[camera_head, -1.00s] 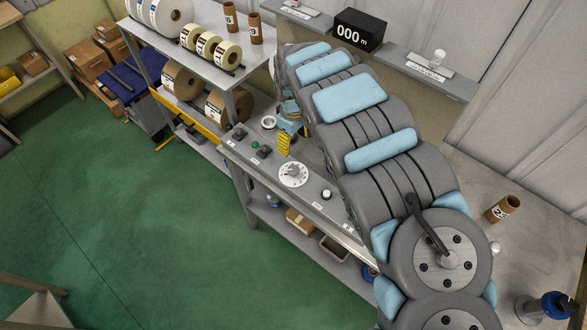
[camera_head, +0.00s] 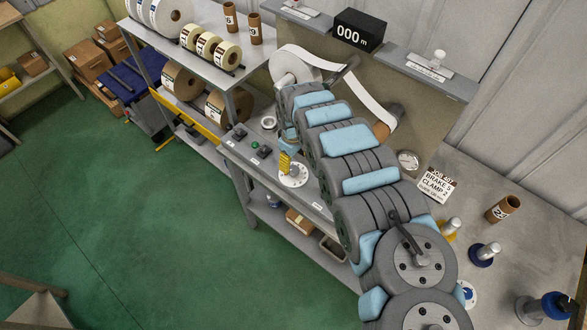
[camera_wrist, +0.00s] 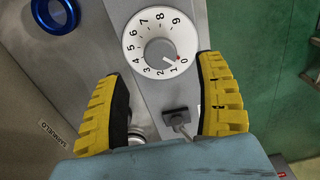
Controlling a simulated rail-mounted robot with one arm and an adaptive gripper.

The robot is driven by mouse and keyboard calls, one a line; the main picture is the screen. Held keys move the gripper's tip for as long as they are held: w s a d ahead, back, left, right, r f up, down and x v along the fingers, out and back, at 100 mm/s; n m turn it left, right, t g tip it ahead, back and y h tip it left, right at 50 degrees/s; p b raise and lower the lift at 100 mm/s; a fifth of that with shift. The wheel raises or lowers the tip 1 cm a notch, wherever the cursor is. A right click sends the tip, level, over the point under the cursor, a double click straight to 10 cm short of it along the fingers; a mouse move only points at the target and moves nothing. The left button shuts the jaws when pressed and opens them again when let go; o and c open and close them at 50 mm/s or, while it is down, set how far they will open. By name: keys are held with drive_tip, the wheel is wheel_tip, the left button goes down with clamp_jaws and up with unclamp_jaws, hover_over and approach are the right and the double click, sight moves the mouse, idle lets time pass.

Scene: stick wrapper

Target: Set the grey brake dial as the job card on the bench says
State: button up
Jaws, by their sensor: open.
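The dial, a white disc (camera_wrist: 160,42) numbered 0 to 9 with a grey knob (camera_wrist: 160,53) at its centre, lies ahead of my fingertips in the wrist view. The knob's pale pointer aims near 0 and 1, by a red dot. In the head view the dial (camera_head: 295,180) is partly covered by a yellow finger. My gripper (camera_wrist: 162,68) is open and empty, its yellow fingers either side of the dial's lower part, apart from the knob. The job card (camera_head: 437,185) on the bench appears to read "BRAKE 5, CLAMP 2"; its smaller lines are unclear.
A blue ring (camera_wrist: 54,12) and a lever switch (camera_wrist: 178,116) show near the dial. A "000 m" display (camera_head: 358,30) stands on the shelf behind. My arm crosses over the bench. Green floor (camera_head: 130,220) is open at left.

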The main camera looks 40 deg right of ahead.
sight(293, 170)
drive_tip(key=shift+w+f, duration=0.1)
drive_tip(key=shift+f, duration=2.8)
drive_tip(key=c, duration=1.2)
